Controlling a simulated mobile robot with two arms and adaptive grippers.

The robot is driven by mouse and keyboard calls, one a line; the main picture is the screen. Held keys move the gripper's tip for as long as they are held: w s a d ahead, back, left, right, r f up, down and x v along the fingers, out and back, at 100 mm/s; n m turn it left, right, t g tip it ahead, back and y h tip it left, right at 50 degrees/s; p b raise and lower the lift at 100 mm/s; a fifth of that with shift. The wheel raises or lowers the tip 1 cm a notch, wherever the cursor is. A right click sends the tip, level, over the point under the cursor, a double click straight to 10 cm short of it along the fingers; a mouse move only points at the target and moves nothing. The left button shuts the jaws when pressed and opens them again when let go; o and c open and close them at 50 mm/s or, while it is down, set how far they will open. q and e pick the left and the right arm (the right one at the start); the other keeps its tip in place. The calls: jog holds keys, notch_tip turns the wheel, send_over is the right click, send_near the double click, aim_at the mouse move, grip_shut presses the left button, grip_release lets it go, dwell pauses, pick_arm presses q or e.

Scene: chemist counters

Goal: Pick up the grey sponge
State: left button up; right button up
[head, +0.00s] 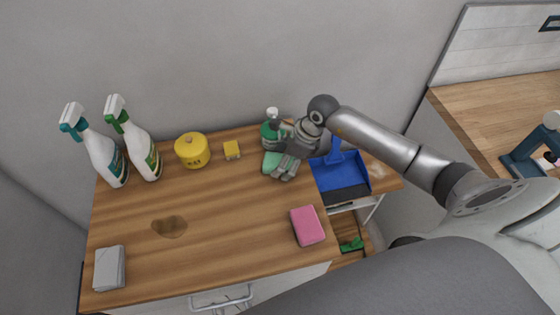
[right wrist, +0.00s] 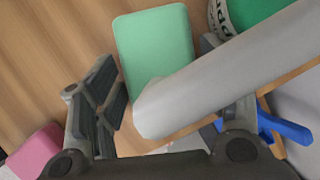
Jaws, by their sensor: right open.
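The grey sponge (head: 109,268), a pale grey block, lies at the front left corner of the wooden counter top in the head view. It does not show in the right wrist view. My right gripper (head: 283,172) is open over the back right part of the counter, far from the grey sponge. A mint green sponge (right wrist: 155,45) lies under it, and also shows in the head view (head: 271,162). A pale grey bar (right wrist: 225,75) crosses the right wrist view; I cannot tell what it is. My left gripper is not in view.
A pink sponge (head: 307,226) lies at front right, and a blue dustpan (head: 340,178) at the right edge. Two spray bottles (head: 105,156) (head: 138,147), a yellow tin (head: 192,151) and a yellow sponge (head: 232,149) stand along the back. A brown stain (head: 169,227) marks the otherwise clear middle.

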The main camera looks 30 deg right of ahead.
jog(key=c, duration=0.5)
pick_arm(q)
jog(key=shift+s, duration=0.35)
pick_arm(e)
jog(key=shift+c, duration=0.4)
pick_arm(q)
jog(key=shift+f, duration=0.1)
pick_arm(e)
jog(key=shift+r, duration=0.1)
jog(key=shift+w+r+b, duration=0.1)
jog(key=shift+r+b, duration=0.35)
jog(key=shift+r, duration=0.05)
jog(key=shift+w+b+v, duration=0.25)
jog(key=shift+b+v, duration=0.5)
jog(key=shift+v, duration=0.3)
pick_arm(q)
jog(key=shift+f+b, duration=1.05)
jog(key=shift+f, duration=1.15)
pick_arm(e)
jog(key=s+d, duration=1)
jog(key=d, duration=0.4)
jog(key=shift+s+r, duration=0.25)
